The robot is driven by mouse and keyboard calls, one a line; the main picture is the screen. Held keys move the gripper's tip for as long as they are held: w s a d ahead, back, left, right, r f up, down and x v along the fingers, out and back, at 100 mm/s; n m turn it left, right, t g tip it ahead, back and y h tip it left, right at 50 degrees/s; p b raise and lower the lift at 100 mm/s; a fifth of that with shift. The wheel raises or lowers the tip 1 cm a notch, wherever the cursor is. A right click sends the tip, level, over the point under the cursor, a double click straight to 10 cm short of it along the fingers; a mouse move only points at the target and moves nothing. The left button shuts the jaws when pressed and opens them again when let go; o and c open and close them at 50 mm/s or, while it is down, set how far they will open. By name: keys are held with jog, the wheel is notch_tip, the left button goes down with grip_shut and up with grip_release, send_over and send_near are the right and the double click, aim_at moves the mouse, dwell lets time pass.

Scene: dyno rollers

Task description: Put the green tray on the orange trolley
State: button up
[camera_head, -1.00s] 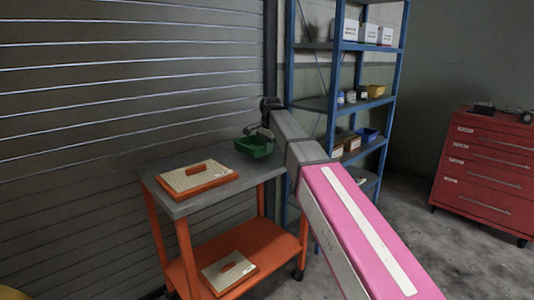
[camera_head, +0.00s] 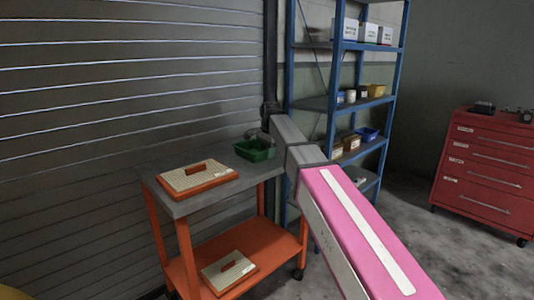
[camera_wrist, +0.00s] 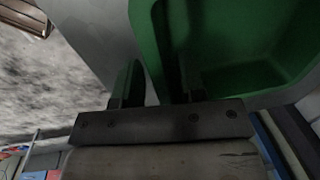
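The green tray (camera_head: 256,149) is at the far right corner of the orange trolley's grey top (camera_head: 222,190). It looks level and at the surface, though I cannot see its underside. My gripper (camera_head: 262,130) is over the tray's back edge, small and dark in the head view. In the wrist view the tray (camera_wrist: 235,85) fills the upper right. The two fingers of my gripper (camera_wrist: 158,82) are spread, one outside the tray's wall and one inside it. A gap shows between the outer finger and the wall.
A lidded box with an orange handle (camera_head: 198,178) lies on the trolley top, left of the tray. A similar one (camera_head: 228,271) is on the lower shelf. A blue rack (camera_head: 333,90) stands behind, and a red drawer cabinet (camera_head: 485,172) at the right.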

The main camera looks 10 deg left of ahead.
notch_tip(320, 180, up, 12)
jog(key=d, duration=0.1)
jog(key=shift+s, duration=0.45)
jog(key=shift+f, duration=0.1)
dwell(1.6)
